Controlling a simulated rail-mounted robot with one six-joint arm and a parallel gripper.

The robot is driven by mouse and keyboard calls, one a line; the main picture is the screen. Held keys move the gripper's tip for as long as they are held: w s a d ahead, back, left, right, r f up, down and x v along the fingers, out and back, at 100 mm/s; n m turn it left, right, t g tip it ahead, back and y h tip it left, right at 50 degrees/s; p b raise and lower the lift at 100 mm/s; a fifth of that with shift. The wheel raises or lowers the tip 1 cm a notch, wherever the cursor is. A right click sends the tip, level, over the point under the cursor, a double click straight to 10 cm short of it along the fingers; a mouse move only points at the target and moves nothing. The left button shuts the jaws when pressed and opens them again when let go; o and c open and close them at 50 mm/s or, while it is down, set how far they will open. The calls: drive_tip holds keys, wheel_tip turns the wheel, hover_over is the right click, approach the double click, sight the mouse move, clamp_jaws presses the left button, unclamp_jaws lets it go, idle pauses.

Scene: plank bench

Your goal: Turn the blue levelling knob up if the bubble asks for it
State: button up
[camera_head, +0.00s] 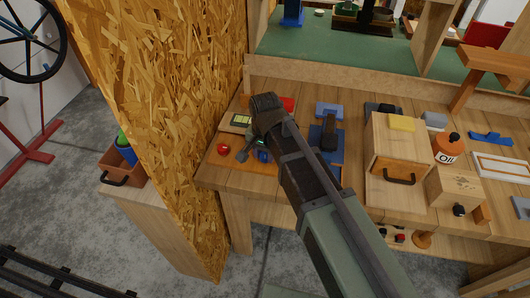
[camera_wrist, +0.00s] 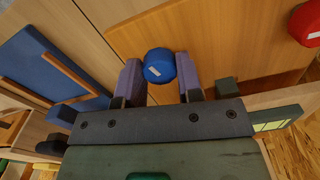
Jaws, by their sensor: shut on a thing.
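The blue levelling knob (camera_wrist: 159,66) is between the two fingers of my gripper (camera_wrist: 160,78) in the wrist view, with a small pale mark on its face. My gripper is shut on it. In the head view the blue knob (camera_head: 263,156) shows beside my dark wrist, at the front of a wooden plate. The red knob (camera_wrist: 306,24) is at the upper right of the wrist view; it is also in the head view (camera_head: 223,149). A yellow-green level vial (camera_head: 241,120) lies behind it. Only part of the vial (camera_wrist: 270,125) shows in the wrist view, and I cannot make out the bubble.
A chipboard wall (camera_head: 160,100) stands close on the left. Right of my arm are a blue tray (camera_head: 327,138), a wooden box with a dark handle (camera_head: 395,155) and an orange oil can (camera_head: 449,148). A red block (camera_head: 284,104) lies behind the plate.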

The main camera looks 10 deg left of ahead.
sight(265, 155)
drive_tip(key=o, duration=0.9)
drive_tip(key=shift+r, duration=0.1)
wheel_tip(265, 155, up, 11)
drive_tip(key=p, duration=1.1)
drive_tip(key=shift+f, duration=0.2)
